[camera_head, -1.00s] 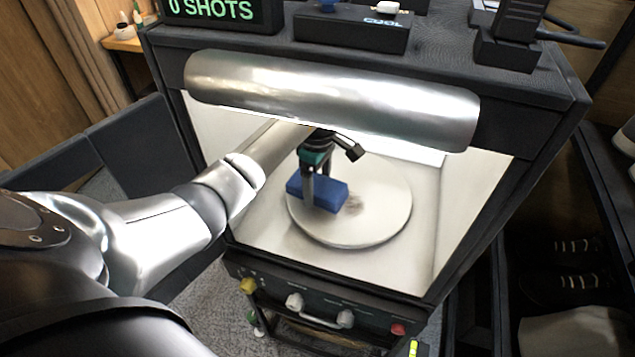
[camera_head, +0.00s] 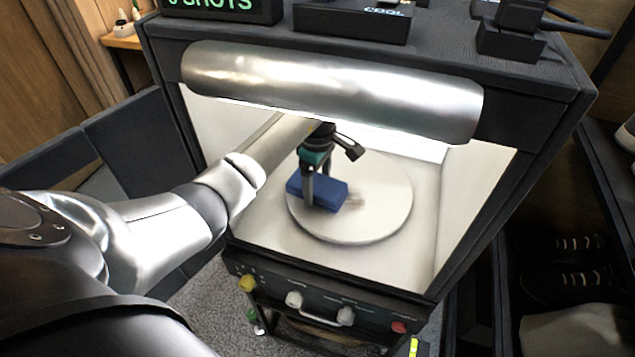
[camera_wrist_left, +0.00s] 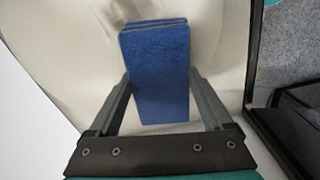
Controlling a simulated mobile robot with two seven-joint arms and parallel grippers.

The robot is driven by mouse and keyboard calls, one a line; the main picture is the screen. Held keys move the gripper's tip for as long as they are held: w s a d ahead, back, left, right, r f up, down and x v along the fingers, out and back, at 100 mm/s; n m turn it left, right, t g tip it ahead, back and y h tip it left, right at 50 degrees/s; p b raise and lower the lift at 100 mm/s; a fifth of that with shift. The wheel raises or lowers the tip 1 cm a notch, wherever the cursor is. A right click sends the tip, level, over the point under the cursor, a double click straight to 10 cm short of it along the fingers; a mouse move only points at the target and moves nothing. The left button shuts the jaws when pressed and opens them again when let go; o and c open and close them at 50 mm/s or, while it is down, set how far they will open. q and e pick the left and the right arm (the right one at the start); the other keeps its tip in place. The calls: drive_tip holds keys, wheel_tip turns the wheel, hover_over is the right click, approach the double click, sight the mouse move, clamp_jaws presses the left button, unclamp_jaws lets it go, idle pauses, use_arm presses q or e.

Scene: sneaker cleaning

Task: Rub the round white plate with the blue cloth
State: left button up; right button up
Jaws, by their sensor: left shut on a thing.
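The round white plate (camera_head: 375,215) lies flat inside a white-lined open cabinet. A brownish smudge shows on it just right of the blue cloth (camera_head: 328,192). The cloth is a folded blue block at the left part of the plate; I cannot tell whether it presses on the surface. My left gripper (camera_head: 313,195) reaches in from the left and is shut on the cloth. In the left wrist view the cloth (camera_wrist_left: 158,70) sits between the two fingers (camera_wrist_left: 160,105). My right gripper is not in view.
A thick shiny metal cylinder (camera_head: 330,92) spans the cabinet's top front, above my left arm. Knobs and a handle (camera_head: 320,317) are on the front panel below. Dark shoes (camera_head: 565,285) stand on a shelf at the right. A black box (camera_head: 352,22) stands on top.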

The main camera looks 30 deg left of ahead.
sight(363, 203)
use_arm(q)
drive_tip(key=shift+f+b, duration=0.6)
drive_tip(key=shift+f, duration=0.25)
drive_tip(key=shift+w+d+r, duration=0.1)
drive_tip(key=shift+w+d, duration=0.3)
drive_tip(key=shift+d, duration=0.4)
drive_tip(key=shift+w+d+r, duration=0.1)
drive_tip(key=shift+w+d, duration=0.25)
drive_tip(key=shift+d, duration=0.4)
drive_tip(key=shift+w+d+f+b, duration=0.1)
drive_tip(key=shift+w+d+b, duration=0.15)
drive_tip(key=shift+d, duration=0.4)
drive_tip(key=shift+w+d+f+b, duration=0.1)
drive_tip(key=shift+w+d+b, duration=0.2)
drive_tip(key=shift+d, duration=0.4)
drive_tip(key=shift+w+d+f+b, duration=0.1)
drive_tip(key=shift+w+d+b, duration=0.15)
drive_tip(key=shift+d, duration=0.4)
drive_tip(key=shift+w+d+r+b, duration=0.1)
drive_tip(key=shift+w+d+b, duration=0.2)
drive_tip(key=shift+d, duration=0.3)
drive_tip(key=shift+w+d+b, duration=0.2)
drive_tip(key=shift+w+d, duration=0.05)
drive_tip(key=shift+d, duration=0.35)
